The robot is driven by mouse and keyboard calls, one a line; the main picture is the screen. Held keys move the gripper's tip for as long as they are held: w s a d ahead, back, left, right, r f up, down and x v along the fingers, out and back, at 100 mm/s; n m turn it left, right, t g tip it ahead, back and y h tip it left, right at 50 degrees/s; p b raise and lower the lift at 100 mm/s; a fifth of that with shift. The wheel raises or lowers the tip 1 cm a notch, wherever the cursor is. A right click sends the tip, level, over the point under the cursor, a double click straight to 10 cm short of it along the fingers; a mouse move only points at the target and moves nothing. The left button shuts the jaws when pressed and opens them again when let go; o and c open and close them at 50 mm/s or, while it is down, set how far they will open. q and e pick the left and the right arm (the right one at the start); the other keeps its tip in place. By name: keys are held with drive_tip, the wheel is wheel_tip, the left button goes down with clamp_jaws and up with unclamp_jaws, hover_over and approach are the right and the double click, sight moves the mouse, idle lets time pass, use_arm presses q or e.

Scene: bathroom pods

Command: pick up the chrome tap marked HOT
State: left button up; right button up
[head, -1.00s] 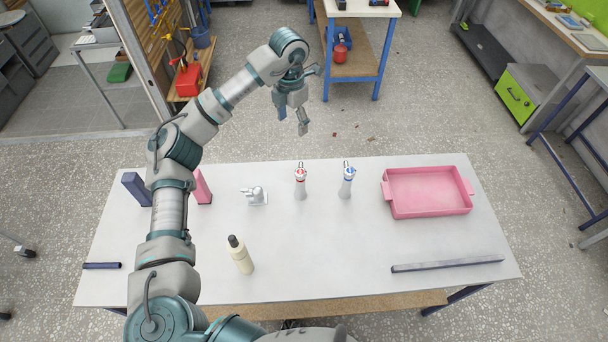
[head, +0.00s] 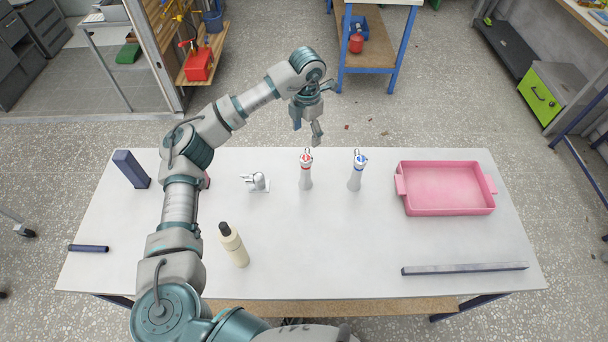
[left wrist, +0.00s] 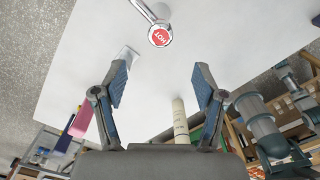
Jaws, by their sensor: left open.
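The chrome tap with a red mark (head: 306,172) stands upright on the white table. In the left wrist view its red disc (left wrist: 159,36) reads HOT, ahead of the fingers near the top edge. A similar tap with a blue mark (head: 356,172) stands to its right. My left gripper (head: 308,132) is above and behind the red-marked tap in the head view, apart from it. In the left wrist view the two fingers (left wrist: 162,88) are spread wide with nothing between them in their grip. My right gripper is not in view.
On the white table (head: 330,240) are a small chrome fitting (head: 257,182), a cream bottle (head: 234,245), a pink tray (head: 447,190), a grey bar (head: 465,268), a dark blue block (head: 131,169) and a dark rod (head: 88,248). The table's front middle is clear.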

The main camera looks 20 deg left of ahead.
sight(305, 156)
use_arm(q)
drive_tip(key=f, duration=0.2)
drive_tip(key=d+f, duration=0.1)
drive_tip(key=f, duration=0.3)
drive_tip(key=shift+d+f, duration=0.25)
drive_tip(key=shift+f, duration=0.05)
drive_tip(key=f, duration=0.1)
drive_tip(key=a+f, duration=0.1)
drive_tip(key=f, duration=0.1)
drive_tip(key=a+f+p, duration=0.1)
drive_tip(key=f, duration=0.1)
drive_tip(key=shift+w+f, duration=0.1)
drive_tip(key=shift+w, duration=0.1)
drive_tip(key=shift+d+f, duration=0.1)
drive_tip(key=shift+f, duration=0.25)
drive_tip(key=shift+d, duration=0.5)
drive_tip(key=c, duration=1.2)
drive_tip(key=shift+a, duration=0.15)
clamp_jaws()
drive_tip(key=shift+a, duration=0.2)
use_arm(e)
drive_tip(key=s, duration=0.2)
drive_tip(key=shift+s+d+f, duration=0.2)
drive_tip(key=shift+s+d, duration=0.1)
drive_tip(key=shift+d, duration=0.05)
